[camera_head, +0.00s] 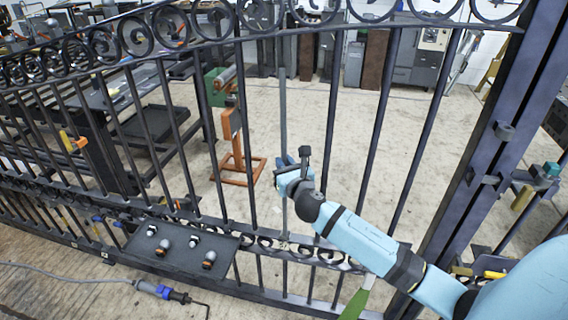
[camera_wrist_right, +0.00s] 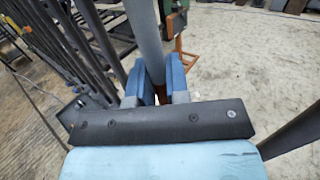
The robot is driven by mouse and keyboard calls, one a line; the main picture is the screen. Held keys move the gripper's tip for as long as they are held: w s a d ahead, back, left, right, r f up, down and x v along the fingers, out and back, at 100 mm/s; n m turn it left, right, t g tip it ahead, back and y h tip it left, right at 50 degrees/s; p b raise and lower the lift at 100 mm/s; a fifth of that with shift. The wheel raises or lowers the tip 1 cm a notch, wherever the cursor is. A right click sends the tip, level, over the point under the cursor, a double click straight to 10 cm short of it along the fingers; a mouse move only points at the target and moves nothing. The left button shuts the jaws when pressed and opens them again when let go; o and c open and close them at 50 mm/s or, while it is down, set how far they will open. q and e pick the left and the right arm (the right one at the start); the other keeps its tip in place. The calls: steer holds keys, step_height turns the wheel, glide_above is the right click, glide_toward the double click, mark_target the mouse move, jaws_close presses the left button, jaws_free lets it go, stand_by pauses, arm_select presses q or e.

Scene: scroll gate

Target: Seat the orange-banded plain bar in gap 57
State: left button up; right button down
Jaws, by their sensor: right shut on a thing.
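A long plain grey bar (camera_head: 283,120) stands nearly upright among the gate's dark bars. Its top end shows below the scroll rail (camera_head: 230,38), apart from it in the picture. Its lower end comes down close to the lower scroll rail (camera_head: 325,258); I cannot tell whether it touches. My right gripper (camera_head: 288,182) is shut on the bar at about mid-height. In the right wrist view the bar (camera_wrist_right: 145,35) rises between the blue fingers (camera_wrist_right: 160,82). I cannot make out an orange band on it. No gap number is readable. My left gripper is not in view.
A dark tray (camera_head: 150,262) with several small knobs and fittings is at the gate's lower left. A thick gate post (camera_head: 500,150) stands at the right. An orange stand (camera_head: 236,150) is behind the gate. A cable with a blue-ended tool (camera_head: 160,291) lies at lower left.

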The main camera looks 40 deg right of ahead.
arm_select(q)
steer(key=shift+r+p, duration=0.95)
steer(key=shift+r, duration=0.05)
arm_select(e)
steer(key=shift+w+d+r+g, duration=0.15)
steer(key=shift+w+d+g, duration=0.15)
steer(key=shift+w+d, duration=0.55)
steer(key=shift+s, duration=0.15)
steer(key=c, duration=1)
jaws_free()
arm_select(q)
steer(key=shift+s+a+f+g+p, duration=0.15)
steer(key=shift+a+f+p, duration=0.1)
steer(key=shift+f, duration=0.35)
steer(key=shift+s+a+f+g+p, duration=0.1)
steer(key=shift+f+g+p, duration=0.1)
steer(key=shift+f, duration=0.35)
arm_select(e)
steer(key=v, duration=1.3)
steer(key=shift+s+a, duration=0.1)
steer(key=shift+s, duration=0.3)
